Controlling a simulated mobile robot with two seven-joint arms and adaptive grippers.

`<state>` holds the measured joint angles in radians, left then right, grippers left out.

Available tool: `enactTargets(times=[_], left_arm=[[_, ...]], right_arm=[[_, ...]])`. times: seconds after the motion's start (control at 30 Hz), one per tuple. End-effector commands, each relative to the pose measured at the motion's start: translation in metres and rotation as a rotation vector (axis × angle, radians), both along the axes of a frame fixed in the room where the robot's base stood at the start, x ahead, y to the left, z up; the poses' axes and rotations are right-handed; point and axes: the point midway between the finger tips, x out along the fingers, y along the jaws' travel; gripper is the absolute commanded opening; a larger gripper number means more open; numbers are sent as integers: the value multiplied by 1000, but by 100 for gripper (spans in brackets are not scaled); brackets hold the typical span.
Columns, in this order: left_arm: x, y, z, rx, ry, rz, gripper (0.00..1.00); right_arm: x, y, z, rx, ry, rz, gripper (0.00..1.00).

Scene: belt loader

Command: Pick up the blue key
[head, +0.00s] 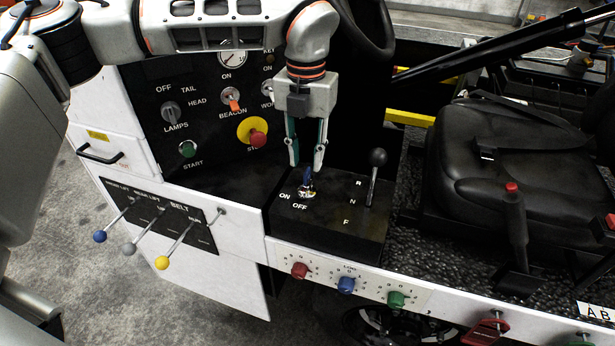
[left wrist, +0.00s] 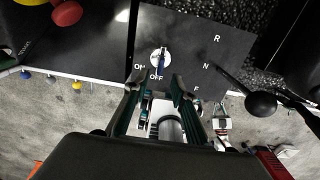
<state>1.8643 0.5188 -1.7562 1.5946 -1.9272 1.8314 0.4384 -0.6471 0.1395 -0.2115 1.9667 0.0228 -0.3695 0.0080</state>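The blue key (head: 307,178) stands in a round metal key switch (head: 307,193) on the black console, beside the ON and OFF labels. It also shows in the left wrist view (left wrist: 161,59) above the OFF label. My left gripper (head: 306,166) points down just over the key in the head view, with its two fingers apart and a gap between them. In the left wrist view its fingertips (left wrist: 158,82) are apart and nothing is held between them. I cannot tell whether the fingers touch the key. My right gripper is not in view.
A black-knobbed gear lever (head: 377,160) stands right of the key, by the R, N, F labels. The steering wheel (head: 365,25) is behind. The START and red stop buttons (head: 257,139) are on the left panel. Coloured levers (head: 162,262) stick out at lower left.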

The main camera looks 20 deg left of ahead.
Motion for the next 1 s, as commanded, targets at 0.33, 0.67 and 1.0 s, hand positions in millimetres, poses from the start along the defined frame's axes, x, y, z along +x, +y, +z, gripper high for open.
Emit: enactTargets(times=[0.33,0.67,1.0], left_arm=[[4,1,-37,-2,2,-1,26],[4,1,-56,-2,-2,-1,26],[4,1,-56,-3,-2,-1,0]], right_arm=[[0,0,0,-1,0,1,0],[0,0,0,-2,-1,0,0],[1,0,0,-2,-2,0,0]])
